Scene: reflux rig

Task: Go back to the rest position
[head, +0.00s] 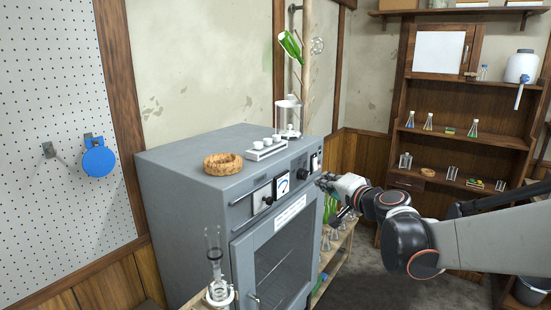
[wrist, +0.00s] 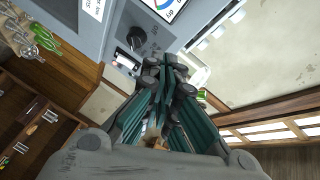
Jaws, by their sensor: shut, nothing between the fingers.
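My gripper (head: 328,184) is in front of the right end of the grey cabinet's control panel in the head view, with the arm reaching in from the right edge. In the wrist view my gripper (wrist: 171,66) has its fingers together and nothing between them. The fingertips are near a black knob (wrist: 137,38) on the grey cabinet (head: 180,190); I cannot tell whether they touch the panel.
On the cabinet are a cork ring (head: 223,164), a white rack with cups (head: 266,150) and a glass vessel (head: 289,118). Glassware (head: 218,285) stands at its front left. A low shelf with flasks (head: 337,235) is beside it. Wooden shelves (head: 465,135) stand behind right.

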